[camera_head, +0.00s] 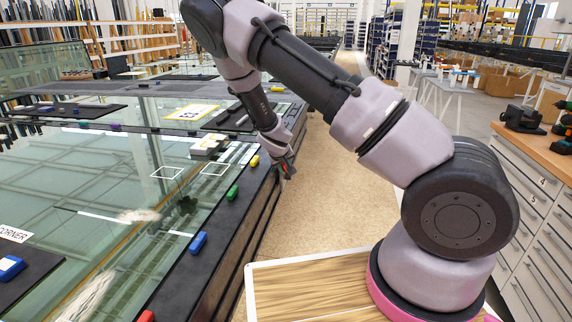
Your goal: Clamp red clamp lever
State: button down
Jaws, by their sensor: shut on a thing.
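My gripper (286,168) is at the edge of the long glass-topped table, beyond the yellow block. It is small in the view and points down past the table's right edge. A bit of red, the red clamp lever (285,162), shows between its fingers, and the gripper is shut on it. The fingers and wrist hide most of the lever, so its angle cannot be told. A second red piece (146,316) shows at the bottom, cut off by the frame, on the same dark table edge.
Blue (198,242), green (232,193) and yellow (254,161) blocks sit along the table's dark rim (222,220). Glass (110,200) covers the table. The floor aisle (325,195) to the right is clear. A drawer cabinet (535,180) with tools stands at far right.

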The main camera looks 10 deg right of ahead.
jog(key=shift+s+a+f+t, duration=0.15)
jog(key=shift+s+f+t, duration=0.25)
jog(key=shift+t, duration=0.1)
jog(key=shift+h, duration=0.3)
jog(key=c, duration=0.7)
grip_release()
jog(key=shift+f, duration=0.1)
jog(key=shift+o, duration=0.2)
jog(key=v, duration=1.1)
